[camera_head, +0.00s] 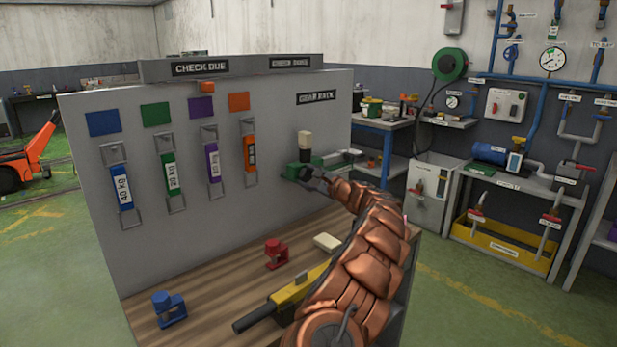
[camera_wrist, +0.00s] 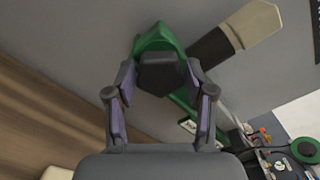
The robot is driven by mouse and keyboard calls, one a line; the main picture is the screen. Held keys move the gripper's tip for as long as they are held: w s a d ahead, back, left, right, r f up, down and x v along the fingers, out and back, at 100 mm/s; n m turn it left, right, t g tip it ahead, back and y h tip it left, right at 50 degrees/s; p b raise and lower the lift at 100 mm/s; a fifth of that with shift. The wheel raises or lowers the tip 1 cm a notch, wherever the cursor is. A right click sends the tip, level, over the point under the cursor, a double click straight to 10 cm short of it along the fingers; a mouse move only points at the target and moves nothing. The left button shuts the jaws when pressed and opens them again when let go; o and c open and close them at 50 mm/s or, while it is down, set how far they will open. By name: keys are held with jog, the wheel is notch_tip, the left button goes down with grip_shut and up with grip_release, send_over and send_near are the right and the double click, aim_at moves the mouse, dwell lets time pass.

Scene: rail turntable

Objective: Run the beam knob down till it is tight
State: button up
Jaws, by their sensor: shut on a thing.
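The beam knob (camera_wrist: 162,76) is a dark faceted knob on a green fitting (camera_wrist: 158,40), seen in the wrist view. My gripper (camera_wrist: 160,84) has a finger on each side of it and is shut on it. In the head view my gripper (camera_head: 308,177) reaches the green beam assembly (camera_head: 328,163) on the grey panel, under the GEAR RACK sign (camera_head: 315,98). The gripper hides the knob there. A cream block on a dark stem (camera_head: 305,140) stands up from the green assembly. It also shows in the wrist view (camera_wrist: 250,27).
A red clamp (camera_head: 276,253), a blue clamp (camera_head: 169,309), a cream block (camera_head: 327,242) and a yellow tool with a dark handle (camera_head: 288,295) lie on the wooden bench top (camera_head: 225,275). Several coloured weight straps hang on the panel (camera_head: 90,220), left of my gripper.

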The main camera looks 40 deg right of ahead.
jog(key=o, duration=1.1)
jog(key=shift+c, duration=0.2)
jog(key=s, duration=1.2)
jog(key=shift+a, duration=0.1)
